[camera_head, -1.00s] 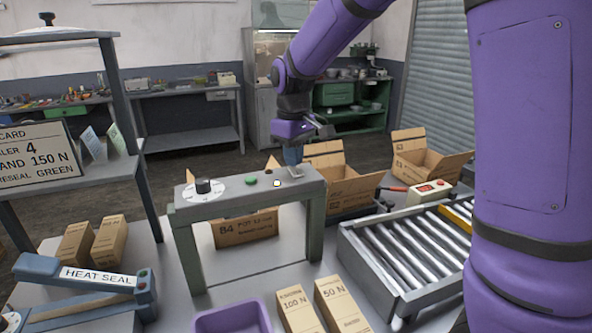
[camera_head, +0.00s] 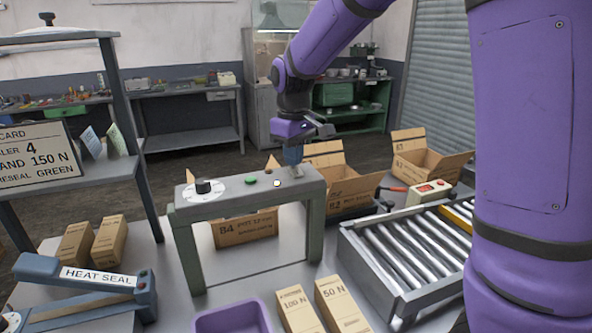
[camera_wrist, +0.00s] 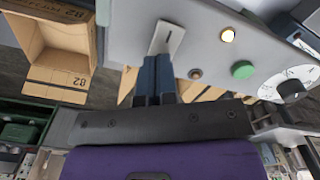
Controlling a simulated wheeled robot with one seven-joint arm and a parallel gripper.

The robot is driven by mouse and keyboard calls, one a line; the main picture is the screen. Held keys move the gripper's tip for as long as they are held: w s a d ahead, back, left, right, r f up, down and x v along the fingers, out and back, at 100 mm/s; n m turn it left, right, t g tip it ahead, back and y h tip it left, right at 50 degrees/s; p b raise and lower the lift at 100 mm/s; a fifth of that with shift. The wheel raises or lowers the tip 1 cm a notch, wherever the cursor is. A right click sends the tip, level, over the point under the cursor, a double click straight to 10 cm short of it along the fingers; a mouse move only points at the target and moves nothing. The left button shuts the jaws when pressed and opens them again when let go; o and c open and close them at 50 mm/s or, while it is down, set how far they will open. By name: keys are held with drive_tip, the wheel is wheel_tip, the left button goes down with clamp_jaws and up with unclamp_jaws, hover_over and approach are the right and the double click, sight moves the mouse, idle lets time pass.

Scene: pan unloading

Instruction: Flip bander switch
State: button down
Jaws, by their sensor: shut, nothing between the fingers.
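The bander is a grey arch (camera_head: 247,197) standing on the table. Its top carries a black dial knob (camera_head: 203,186), a green button (camera_head: 251,180), a small pale lamp (camera_head: 277,183) and, at the right end, a light metal switch plate (camera_wrist: 167,36). The plate has a dark slot line, and my fingers partly cover it. My gripper (camera_wrist: 157,62) is shut and empty, its blue fingertips at the plate's edge. In the head view my gripper (camera_head: 293,160) points down over the arch's right end. I cannot tell whether the fingertips touch the switch.
Open cardboard boxes (camera_head: 349,187) stand behind the arch. A roller conveyor (camera_head: 383,286) is to the right, with a red-buttoned control box (camera_head: 432,188) behind it. A heat sealer (camera_head: 70,270), a purple tray (camera_head: 232,303) and small cartons (camera_head: 297,312) are in front.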

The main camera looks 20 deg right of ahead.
drive_tip(key=shift+r, duration=3.05)
drive_tip(key=s+d+r+m+t, duration=0.1)
drive_tip(key=s+d+m+t, duration=0.1)
drive_tip(key=s, duration=1.2)
drive_tip(key=s+d+r+m+t, duration=0.2)
drive_tip(key=s+d+m+t, duration=0.1)
drive_tip(key=s, duration=1.1)
drive_tip(key=shift+d+m, duration=0.5)
drive_tip(key=shift+d, duration=0.45)
wheel_tip(320, 180, up, 4)
drive_tip(key=n+g, duration=0.4)
drive_tip(key=n, duration=1.4)
hover_over(298, 172)
drive_tip(key=shift+w+r, duration=0.1)
